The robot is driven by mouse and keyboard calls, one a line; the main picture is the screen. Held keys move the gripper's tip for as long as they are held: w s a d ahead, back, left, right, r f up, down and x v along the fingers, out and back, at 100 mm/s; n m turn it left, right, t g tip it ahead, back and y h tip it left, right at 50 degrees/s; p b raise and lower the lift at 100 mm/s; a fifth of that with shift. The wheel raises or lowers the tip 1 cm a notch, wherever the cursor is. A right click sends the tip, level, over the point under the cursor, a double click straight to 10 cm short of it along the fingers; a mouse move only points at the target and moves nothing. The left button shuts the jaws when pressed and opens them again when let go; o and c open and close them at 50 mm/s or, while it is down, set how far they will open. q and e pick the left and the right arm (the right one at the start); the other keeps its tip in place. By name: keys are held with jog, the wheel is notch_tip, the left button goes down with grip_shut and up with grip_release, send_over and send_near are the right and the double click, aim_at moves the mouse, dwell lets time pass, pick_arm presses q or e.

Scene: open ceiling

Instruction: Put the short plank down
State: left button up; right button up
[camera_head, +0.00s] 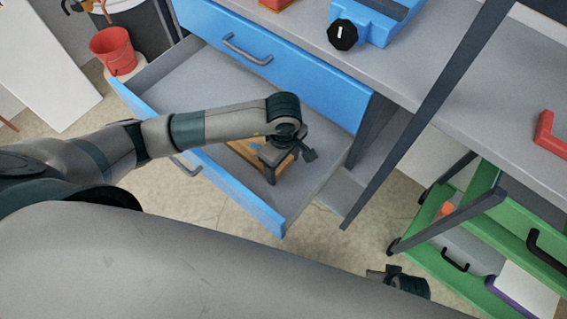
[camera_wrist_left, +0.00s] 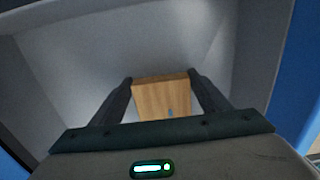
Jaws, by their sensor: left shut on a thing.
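The short plank (camera_head: 243,149) is a light brown wooden piece, seen inside the open blue drawer (camera_head: 205,87) in the head view. My left gripper (camera_head: 271,172) is over the drawer and shut on the plank. In the left wrist view the plank (camera_wrist_left: 162,98) sits between the two dark fingers (camera_wrist_left: 163,92) of my left gripper, with the grey drawer interior beyond. The wrist and gripper hide part of the plank in the head view. I cannot tell whether it touches the drawer floor. Part of my right gripper (camera_head: 398,281) shows at the bottom right, its fingers unclear.
A closed blue drawer (camera_head: 285,62) with a grey handle is above the open one. The grey worktop holds a blue tool (camera_head: 378,18) with a black knob. A green drawer unit (camera_head: 487,230) stands open at the right. A red bucket (camera_head: 113,50) is at the upper left.

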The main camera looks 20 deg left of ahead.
pick_arm(q)
jog(key=shift+f, duration=0.15)
jog(key=o, duration=1.3)
jog(key=shift+c, duration=0.2)
notch_tip(320, 180, up, 12)
dwell(0.3)
